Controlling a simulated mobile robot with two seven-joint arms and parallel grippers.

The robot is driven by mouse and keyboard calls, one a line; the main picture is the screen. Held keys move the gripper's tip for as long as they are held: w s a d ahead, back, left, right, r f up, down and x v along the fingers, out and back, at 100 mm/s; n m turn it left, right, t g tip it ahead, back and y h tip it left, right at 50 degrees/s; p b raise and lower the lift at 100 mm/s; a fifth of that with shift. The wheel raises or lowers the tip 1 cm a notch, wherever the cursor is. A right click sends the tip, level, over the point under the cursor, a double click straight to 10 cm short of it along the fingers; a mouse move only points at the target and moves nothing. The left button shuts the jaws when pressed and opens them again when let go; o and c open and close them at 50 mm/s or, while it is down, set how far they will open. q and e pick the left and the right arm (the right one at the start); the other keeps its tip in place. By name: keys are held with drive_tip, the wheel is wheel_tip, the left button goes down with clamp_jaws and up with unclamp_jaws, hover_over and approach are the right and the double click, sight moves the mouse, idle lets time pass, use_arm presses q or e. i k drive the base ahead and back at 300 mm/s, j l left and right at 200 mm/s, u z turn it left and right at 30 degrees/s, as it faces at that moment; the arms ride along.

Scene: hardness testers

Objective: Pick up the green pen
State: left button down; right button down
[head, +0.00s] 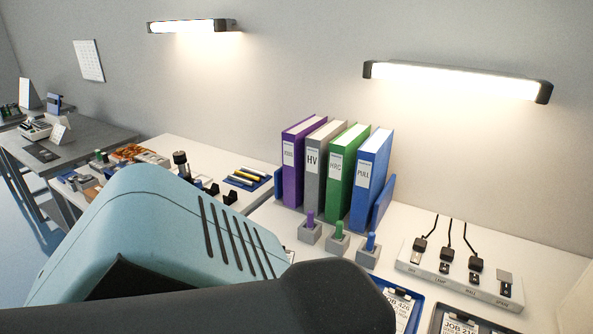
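A small green upright piece (338,228), which looks like the green pen, stands in a grey block (337,243) on the white table, in front of the green binder. A purple one (310,218) in a like block is to its left and a blue one (371,241) to its right. All three appear upright. Neither of my gripper fingers shows in the head view. A large dark rounded part (335,297), probably an arm link of mine, fills the bottom middle, below and apart from the green pen in the picture.
Behind the pens stand purple (291,178), grey (313,185), green (338,190) and blue (364,200) binders. A power strip (432,266) with plugs and blue-edged trays (412,293) are to the right. A large pale-blue vented housing (165,225) blocks the left foreground.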

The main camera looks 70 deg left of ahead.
sight(339, 224)
drive_tip(key=u, duration=2.3)
